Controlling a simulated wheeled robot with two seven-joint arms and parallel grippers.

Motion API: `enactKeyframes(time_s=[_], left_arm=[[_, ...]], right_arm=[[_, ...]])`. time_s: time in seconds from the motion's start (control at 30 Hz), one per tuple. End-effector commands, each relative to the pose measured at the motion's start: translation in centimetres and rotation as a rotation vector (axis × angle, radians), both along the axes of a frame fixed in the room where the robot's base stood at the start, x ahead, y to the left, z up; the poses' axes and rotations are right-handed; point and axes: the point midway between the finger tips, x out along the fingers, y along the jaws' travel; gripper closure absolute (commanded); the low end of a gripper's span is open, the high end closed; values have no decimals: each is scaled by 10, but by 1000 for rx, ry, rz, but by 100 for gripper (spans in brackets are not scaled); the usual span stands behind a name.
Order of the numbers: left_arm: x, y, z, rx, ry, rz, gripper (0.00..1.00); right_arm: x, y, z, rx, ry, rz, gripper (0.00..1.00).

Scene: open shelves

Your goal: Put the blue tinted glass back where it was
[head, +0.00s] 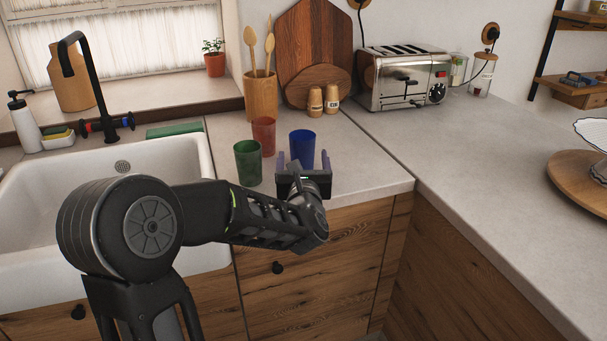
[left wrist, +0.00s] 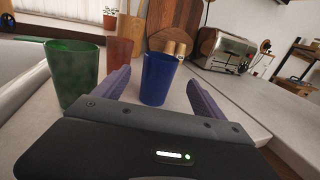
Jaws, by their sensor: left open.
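The blue tinted glass (head: 302,148) stands upright on the counter, to the right of a green glass (head: 248,162) and a red glass (head: 264,136). My left gripper (head: 303,162) is open, just in front of the blue glass. In the left wrist view, the blue glass (left wrist: 159,78) stands beyond and between the two purple fingers (left wrist: 160,92). I cannot tell whether its near side is between the fingertips. The green glass (left wrist: 72,73) and the red glass (left wrist: 119,53) are to the left of the left finger. My right gripper is not in view.
A white sink (head: 110,185) with a black faucet (head: 92,95) lies to the left. Behind the glasses are a utensil holder (head: 262,97), shakers (head: 315,102), cutting boards (head: 316,45) and a toaster (head: 402,78).

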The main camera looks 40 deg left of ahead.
Motion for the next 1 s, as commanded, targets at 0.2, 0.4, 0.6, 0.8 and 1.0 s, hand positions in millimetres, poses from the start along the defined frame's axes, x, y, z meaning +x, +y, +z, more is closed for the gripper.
enactKeyframes(time_s=[0.2,0.4,0.6,0.8,1.0], left_arm=[[-32,-25,0,1,-2,-2,19],[-43,-33,0,1,-1,0,19],[-43,-33,0,1,-1,0,19],[-43,-33,0,1,-1,0,19],[-43,-33,0,1,1,0,19]], right_arm=[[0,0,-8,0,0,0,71],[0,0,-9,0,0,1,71],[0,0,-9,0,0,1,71],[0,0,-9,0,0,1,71],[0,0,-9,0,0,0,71]])
